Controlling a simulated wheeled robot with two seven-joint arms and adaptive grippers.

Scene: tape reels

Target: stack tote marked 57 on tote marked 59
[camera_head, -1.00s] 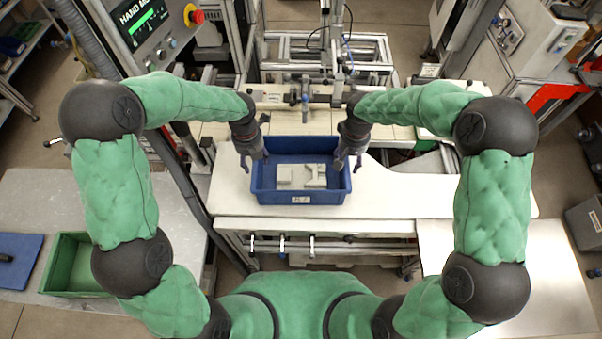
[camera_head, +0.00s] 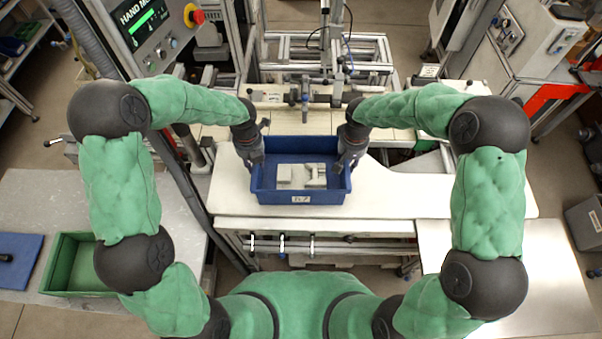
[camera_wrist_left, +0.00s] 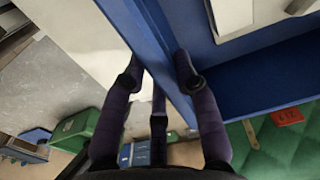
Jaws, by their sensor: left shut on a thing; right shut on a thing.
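A blue tote (camera_head: 302,197) with a white label, which seems to read 57, stands upright on the white worktop at the centre of the head view. Grey blocky parts (camera_head: 300,176) lie inside it. My left gripper (camera_head: 254,160) is shut on its left wall. In the left wrist view its fingers (camera_wrist_left: 160,85) straddle the blue wall (camera_wrist_left: 158,45). My right gripper (camera_head: 347,161) is shut on the right wall. A green open tote (camera_head: 66,262) sits on the grey table at the left; no number shows on it. I cannot make out a label reading 59.
The white worktop (camera_head: 430,190) is clear to the right of the blue tote. The grey table (camera_head: 45,200) has bare room behind the green tote, and a blue flat piece (camera_head: 18,258) lies at its left. A control panel with a red knob (camera_head: 193,15) stands at the back left.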

